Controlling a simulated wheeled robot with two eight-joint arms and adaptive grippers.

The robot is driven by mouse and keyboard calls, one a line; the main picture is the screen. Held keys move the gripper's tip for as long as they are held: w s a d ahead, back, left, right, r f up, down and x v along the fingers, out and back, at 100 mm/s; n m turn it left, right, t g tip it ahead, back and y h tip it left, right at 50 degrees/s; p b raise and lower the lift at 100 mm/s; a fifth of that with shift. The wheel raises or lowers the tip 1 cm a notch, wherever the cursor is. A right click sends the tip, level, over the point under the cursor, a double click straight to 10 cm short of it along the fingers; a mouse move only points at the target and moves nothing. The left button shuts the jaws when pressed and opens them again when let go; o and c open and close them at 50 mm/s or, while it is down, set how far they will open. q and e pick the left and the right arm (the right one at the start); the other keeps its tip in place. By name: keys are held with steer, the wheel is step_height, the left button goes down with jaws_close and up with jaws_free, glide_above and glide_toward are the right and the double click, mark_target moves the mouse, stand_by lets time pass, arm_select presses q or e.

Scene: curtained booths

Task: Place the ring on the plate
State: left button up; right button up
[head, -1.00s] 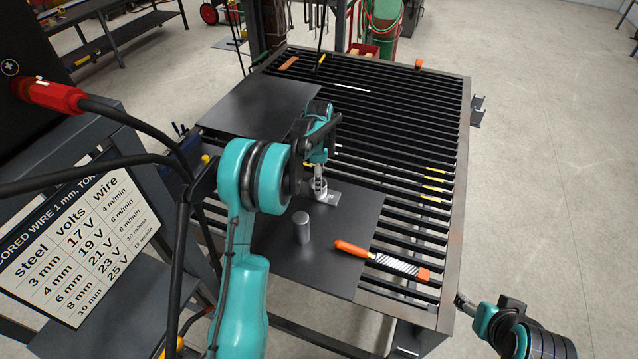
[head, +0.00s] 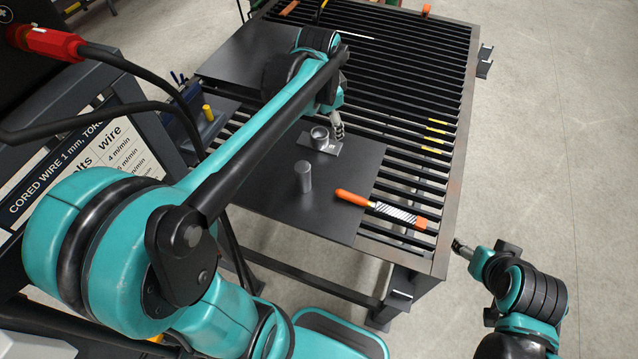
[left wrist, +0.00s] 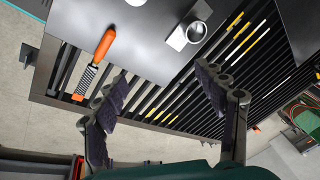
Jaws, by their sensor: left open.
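The ring (head: 320,134), a short grey metal tube with an open top, stands upright on the small light grey plate (head: 331,148). Both also show in the left wrist view, the ring (left wrist: 196,31) over the plate (left wrist: 178,40). My left gripper (head: 339,128) is just right of the ring in the head view, apart from it and empty. In the left wrist view its fingers (left wrist: 158,88) are spread with nothing between them. My right gripper (head: 462,249) is off the table's right front corner; its fingers are too small to judge.
A grey cylinder (head: 303,177) stands on the dark sheet (head: 270,195) in front of the plate. An orange-handled file (head: 380,207) lies to the right, partly over the slats. The slatted table (head: 420,100) has free room at the back right. A sign stands at left.

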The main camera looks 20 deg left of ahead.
arm_select(q)
steer(key=s+d+f+n+t, duration=0.2)
steer(key=s+n, duration=0.1)
steer(key=s, duration=0.5)
steer(key=s+d+f+n+t, duration=0.1)
steer(key=s+d+f+n, duration=0.1)
steer(key=s, duration=0.6)
steer(key=shift+s+d+n+t, duration=0.4)
steer(key=shift+d+n, duration=0.3)
steer(key=shift+n, duration=0.5)
steer(key=shift+f, duration=0.1)
step_height(320, 180, down, 10)
steer(key=b, duration=0.9)
steer(key=shift+r+b, duration=0.25)
steer(key=shift+b, duration=0.05)
